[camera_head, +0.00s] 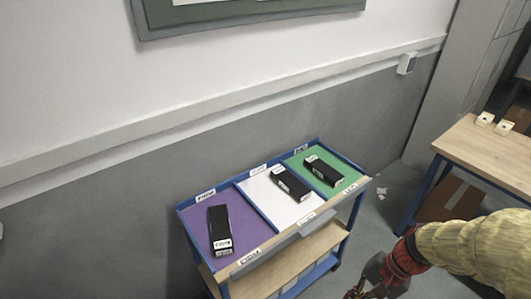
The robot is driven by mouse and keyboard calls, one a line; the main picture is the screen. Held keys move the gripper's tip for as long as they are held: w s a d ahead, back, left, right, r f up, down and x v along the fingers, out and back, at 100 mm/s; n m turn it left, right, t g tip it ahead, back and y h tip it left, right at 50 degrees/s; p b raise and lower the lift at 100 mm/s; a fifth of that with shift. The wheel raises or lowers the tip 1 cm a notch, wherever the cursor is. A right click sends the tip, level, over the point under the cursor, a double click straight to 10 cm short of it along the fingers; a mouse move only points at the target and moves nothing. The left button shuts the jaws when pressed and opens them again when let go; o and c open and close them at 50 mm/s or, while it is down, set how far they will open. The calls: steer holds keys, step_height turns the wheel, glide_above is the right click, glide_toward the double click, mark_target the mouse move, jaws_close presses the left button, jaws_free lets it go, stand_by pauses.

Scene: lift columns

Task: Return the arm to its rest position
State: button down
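My arm, in a cream sleeve with a red band, enters at the lower right of the head view. My gripper (361,291) is at the bottom edge, partly cut off, in front of and to the right of the cart. Whether its fingers are open or shut does not show. A blue-framed cart (268,252) stands against the wall. Its top has a purple, a white and a green section. One black box lies on each: one on purple (219,228), one on white (290,184), one on green (323,171). My gripper is apart from them all.
A wooden table (490,150) with blue legs stands at the right, with small light pieces (485,119) on it. A brown cardboard box (452,199) is beneath it. Bare grey floor (385,215) lies between cart and table, with small white scraps (381,193) near the wall.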

step_height(320, 180, up, 20)
steer(key=s+a+n+t+h, duration=0.1)
steer(key=a+n+t+h, duration=0.1)
steer(key=n+t+h, duration=0.3)
steer(key=n+t, duration=0.1)
steer(key=n, duration=0.2)
steer(key=shift+s+a+n, duration=0.15)
steer(key=shift+a+n, duration=0.25)
